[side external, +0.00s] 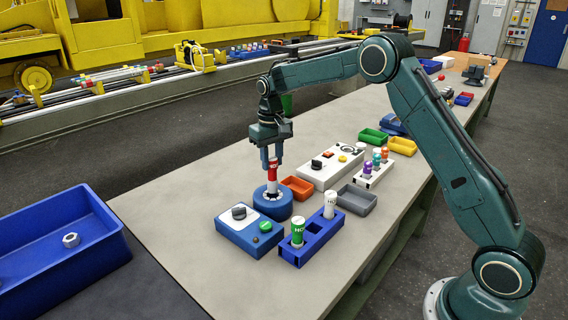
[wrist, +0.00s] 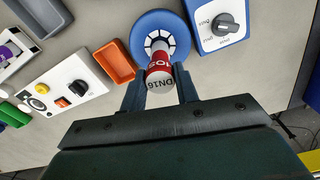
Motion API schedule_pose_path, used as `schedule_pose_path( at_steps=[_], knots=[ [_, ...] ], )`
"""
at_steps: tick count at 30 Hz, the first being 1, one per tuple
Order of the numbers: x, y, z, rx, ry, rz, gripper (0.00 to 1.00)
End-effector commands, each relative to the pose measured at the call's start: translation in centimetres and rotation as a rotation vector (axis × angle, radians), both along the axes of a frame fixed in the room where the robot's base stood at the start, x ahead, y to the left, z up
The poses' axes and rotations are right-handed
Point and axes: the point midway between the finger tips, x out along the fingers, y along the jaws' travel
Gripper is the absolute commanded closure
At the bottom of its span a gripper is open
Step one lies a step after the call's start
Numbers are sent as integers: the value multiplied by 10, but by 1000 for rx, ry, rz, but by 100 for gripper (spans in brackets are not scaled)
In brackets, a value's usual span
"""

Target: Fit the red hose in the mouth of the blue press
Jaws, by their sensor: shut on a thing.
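My gripper (side external: 271,156) is shut on the red hose (side external: 272,172), which is a short cylinder with a white end. The gripper points down and holds the hose upright above the blue press. The blue press (side external: 266,207) has a round blue ring with a segmented mouth, and a control box (side external: 240,236) with a dark knob and a green button. The hose's lower end is at the mouth; I cannot tell how deep it sits. In the wrist view, the hose (wrist: 159,74) is between the fingers (wrist: 160,95), and the press ring (wrist: 180,28) lies just beyond it.
An orange tray (side external: 297,188), a grey tray (side external: 356,199) and a white control panel (side external: 327,168) are close behind. The bench's left front is clear.

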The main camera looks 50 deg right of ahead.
Motion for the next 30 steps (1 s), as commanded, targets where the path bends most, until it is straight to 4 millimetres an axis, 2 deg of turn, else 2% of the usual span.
schedule_pose_path(
  at_steps=[30],
  knots=[
    [0,0,-6,0,0,0,92]
  ],
)
